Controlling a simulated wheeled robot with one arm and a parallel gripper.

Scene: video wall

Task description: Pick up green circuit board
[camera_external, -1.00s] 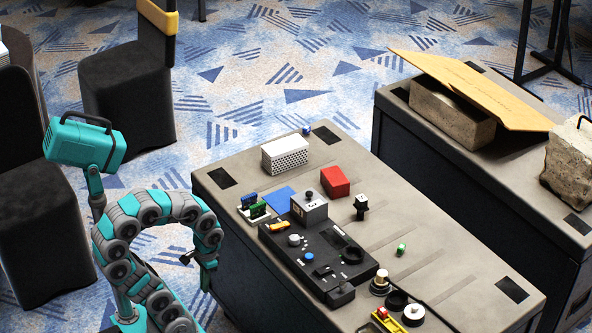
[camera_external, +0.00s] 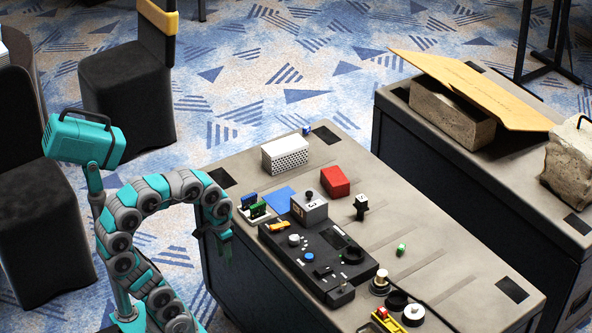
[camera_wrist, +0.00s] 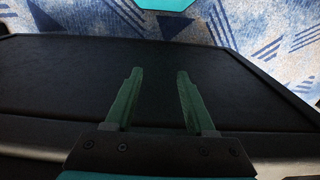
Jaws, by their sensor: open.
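A small green board (camera_external: 258,209) stands on a pale base near the left edge of the table (camera_external: 440,268), in the external view. A blue part stands right behind it. My gripper (camera_external: 226,250) hangs beside the table's left side, lower than the tabletop and in front of the board. In the wrist view my gripper (camera_wrist: 155,90) is open, with two green fingers apart and nothing between them. The wrist view shows a dark surface and the carpet, and the green board is not in it.
A black control panel (camera_external: 318,255), a grey box (camera_external: 309,207), a blue sheet (camera_external: 280,199), a white perforated box (camera_external: 286,154) and a red box (camera_external: 335,181) crowd the tabletop near the board. A second table (camera_external: 480,165) stands at the right.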

